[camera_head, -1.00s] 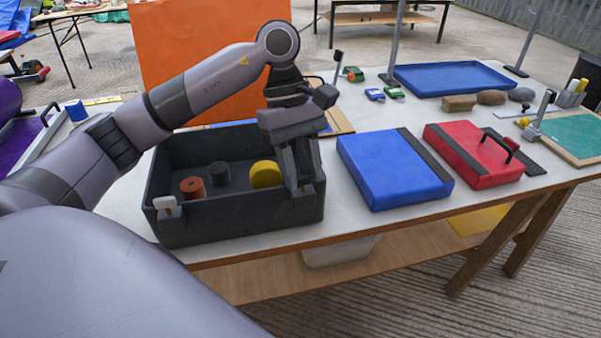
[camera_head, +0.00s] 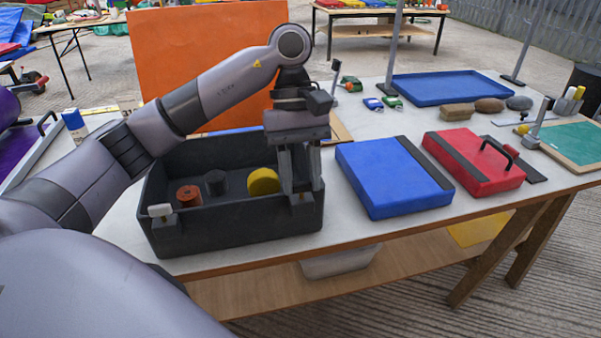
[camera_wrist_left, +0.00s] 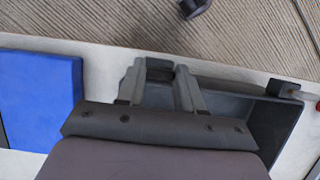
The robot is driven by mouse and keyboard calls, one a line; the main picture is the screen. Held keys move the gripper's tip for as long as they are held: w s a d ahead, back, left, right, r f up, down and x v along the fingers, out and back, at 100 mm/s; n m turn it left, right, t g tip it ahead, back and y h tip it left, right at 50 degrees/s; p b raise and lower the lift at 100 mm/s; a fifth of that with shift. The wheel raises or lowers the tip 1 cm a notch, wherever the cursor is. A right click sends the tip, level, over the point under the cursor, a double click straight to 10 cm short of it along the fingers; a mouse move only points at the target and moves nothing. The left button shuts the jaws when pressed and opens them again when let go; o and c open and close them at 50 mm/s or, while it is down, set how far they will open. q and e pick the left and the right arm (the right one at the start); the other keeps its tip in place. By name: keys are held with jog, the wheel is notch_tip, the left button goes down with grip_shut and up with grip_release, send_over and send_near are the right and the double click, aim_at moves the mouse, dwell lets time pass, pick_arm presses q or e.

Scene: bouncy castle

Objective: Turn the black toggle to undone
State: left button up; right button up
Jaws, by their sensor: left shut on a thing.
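A dark grey crate (camera_head: 235,220) stands on the table with its top open. My left gripper (camera_head: 301,196) points down at the front wall near its right corner, fingers shut on a small dark part that I take for the black toggle. In the left wrist view the fingers (camera_wrist_left: 160,75) sit on either side of this dark toggle (camera_wrist_left: 159,65) at the crate's rim. The fingers hide much of it, so its turn angle cannot be read. A second fitting with a pale top (camera_head: 161,211) sits at the crate's front left. My right gripper is not in view.
Inside the crate are an orange-red roll (camera_head: 189,196), a black roll (camera_head: 216,182) and a yellow roll (camera_head: 263,181). A blue pad (camera_head: 390,180) lies close to the right of the crate, then a red case (camera_head: 470,165). An orange panel (camera_head: 200,60) stands behind.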

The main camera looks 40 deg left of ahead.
pick_arm(q)
jog(key=o, duration=1)
jog(key=shift+o, duration=0.2)
jog(key=p+v, duration=0.2)
jog(key=v, duration=0.5)
jog(key=shift+r, duration=0.15)
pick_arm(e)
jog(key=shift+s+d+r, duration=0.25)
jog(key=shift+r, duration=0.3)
pick_arm(q)
jog(key=shift+s, duration=0.15)
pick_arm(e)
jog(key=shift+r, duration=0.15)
